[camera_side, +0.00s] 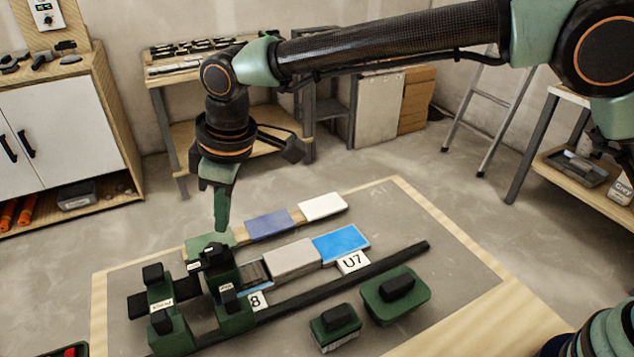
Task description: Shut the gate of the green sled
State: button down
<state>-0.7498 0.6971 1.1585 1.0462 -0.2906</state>
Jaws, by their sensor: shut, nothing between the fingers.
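The green sled (235,318) stands at the lower left of the board, at the near end of a black rail. It has upright green blocks, black knobs and small white labels. The labels are too small to read, and I cannot tell which part is the gate or how far open it stands. My gripper (221,226) points down just behind the sled, with its green fingers together and empty. Its tip shows in front of a pale green tile (200,243); I cannot tell whether it touches anything.
A violet tile (268,225), a white tile (323,206), a grey tile (292,258) and a bright blue tile (340,243) lie on the board. The black rail (350,283) runs right from the sled. Two green blocks with black handles (393,300) (335,329) stand in front.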

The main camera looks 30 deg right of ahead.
jog(key=shift+s+f, duration=0.1)
jog(key=shift+f, duration=3.35)
jog(key=shift+w+a, duration=0.25)
jog(key=shift+w, duration=0.05)
jog(key=shift+w+d, duration=0.4)
jog(key=shift+w, duration=0.05)
jog(key=shift+w+d, duration=0.1)
jog(key=shift+w, duration=0.35)
jog(key=shift+d, duration=0.1)
notch_tip(320, 180, up, 6)
jog(key=shift+d, duration=0.3)
jog(key=shift+s, duration=0.1)
